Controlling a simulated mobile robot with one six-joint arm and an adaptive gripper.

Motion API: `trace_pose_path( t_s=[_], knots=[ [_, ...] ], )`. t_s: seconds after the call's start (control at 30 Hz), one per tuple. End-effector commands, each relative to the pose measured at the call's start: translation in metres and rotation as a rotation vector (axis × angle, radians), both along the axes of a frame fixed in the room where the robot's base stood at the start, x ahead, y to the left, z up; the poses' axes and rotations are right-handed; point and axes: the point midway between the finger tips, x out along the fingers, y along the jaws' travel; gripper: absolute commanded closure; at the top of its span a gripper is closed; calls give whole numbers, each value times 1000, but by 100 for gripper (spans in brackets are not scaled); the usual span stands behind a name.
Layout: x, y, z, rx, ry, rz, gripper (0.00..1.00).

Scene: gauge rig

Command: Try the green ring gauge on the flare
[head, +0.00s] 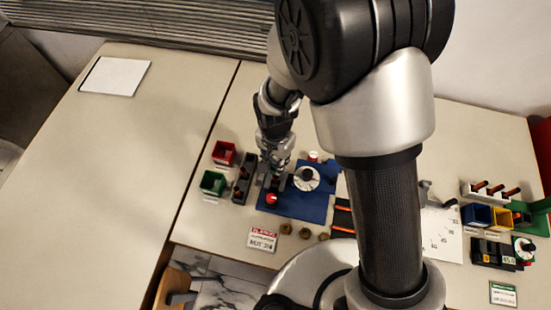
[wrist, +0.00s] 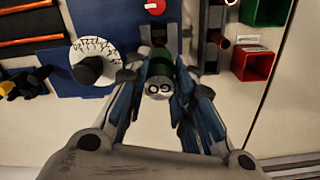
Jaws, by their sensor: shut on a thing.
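My gripper (head: 274,166) is over the left part of the blue board (head: 305,208). In the wrist view my gripper (wrist: 161,72) is shut on a green cylindrical piece (wrist: 159,66), which I take to be the green ring gauge. I cannot make out the flare; the spot under my gripper is covered. Whether the gauge touches anything there I cannot tell.
A white dial with a black knob (wrist: 90,70) stands close beside my gripper. A red knob (head: 271,199) is on the board's near side. A black rack (head: 243,178), a red bin (head: 223,153) and a green bin (head: 212,183) stand left.

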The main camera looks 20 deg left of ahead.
Motion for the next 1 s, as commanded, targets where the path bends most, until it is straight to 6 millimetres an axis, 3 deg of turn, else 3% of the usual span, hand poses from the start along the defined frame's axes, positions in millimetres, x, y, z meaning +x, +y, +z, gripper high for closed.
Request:
trace_pose_path(
  t_s=[1.0],
  knots=[
    [0,0,-41,0,0,0,100]
  ],
)
